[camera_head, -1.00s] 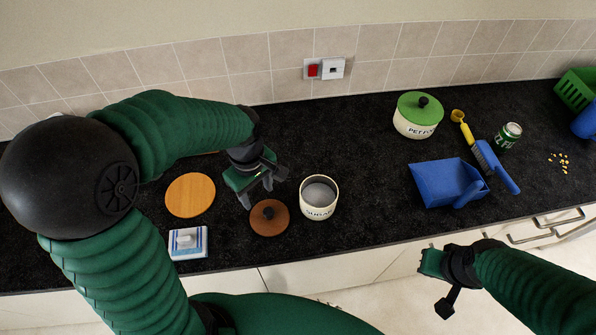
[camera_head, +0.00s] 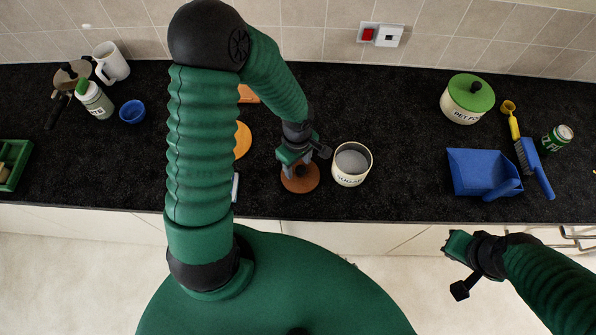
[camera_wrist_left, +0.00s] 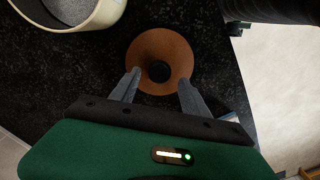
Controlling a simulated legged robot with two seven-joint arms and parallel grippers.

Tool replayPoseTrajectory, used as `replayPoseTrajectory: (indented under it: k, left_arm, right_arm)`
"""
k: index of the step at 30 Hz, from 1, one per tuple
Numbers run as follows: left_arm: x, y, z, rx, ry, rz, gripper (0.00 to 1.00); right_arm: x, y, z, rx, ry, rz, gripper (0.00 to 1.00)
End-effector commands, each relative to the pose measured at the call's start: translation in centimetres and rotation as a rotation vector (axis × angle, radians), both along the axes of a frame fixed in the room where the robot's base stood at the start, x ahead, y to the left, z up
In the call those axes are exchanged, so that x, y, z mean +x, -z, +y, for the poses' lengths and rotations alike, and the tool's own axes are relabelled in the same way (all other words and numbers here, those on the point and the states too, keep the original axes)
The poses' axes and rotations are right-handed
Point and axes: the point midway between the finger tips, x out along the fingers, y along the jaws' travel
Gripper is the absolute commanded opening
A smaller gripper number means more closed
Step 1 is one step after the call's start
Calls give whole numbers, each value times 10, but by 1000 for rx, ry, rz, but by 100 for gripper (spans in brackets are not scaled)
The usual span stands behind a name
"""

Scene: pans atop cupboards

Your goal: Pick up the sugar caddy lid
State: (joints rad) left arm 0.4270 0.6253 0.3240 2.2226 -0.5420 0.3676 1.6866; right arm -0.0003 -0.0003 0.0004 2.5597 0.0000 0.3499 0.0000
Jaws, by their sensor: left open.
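The sugar caddy lid (camera_head: 306,184) is a round brown disc with a dark knob, lying on the black worktop. In the left wrist view the lid (camera_wrist_left: 176,50) shows whole, with its black knob near the middle. My left gripper (camera_head: 297,171) is over the lid in the head view and hides part of it.
The open sugar caddy (camera_head: 350,178) stands just right of the lid. A wooden disc (camera_head: 242,140) is partly behind my left arm. A mug (camera_head: 113,65) stands far left.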

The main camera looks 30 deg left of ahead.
Motion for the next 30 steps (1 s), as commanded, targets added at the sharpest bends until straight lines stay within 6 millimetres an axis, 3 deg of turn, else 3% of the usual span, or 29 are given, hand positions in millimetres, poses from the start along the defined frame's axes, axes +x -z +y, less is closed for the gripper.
replayPoseTrajectory:
  k: [3,9,21,30]
  left_arm:
    - [1,12,-3,1,2,1,54]
    - [2,13,-2,3,1,-1,54]
    - [1,14,1,-1,0,0,1]
    - [1,14,1,1,0,3,0]
  right_arm:
    - [0,1,0,0,0,1,0]
    - [0,1,0,0,1,1,0]
    - [0,1,0,0,1,1,0]
    - [0,1,0,0,1,1,0]
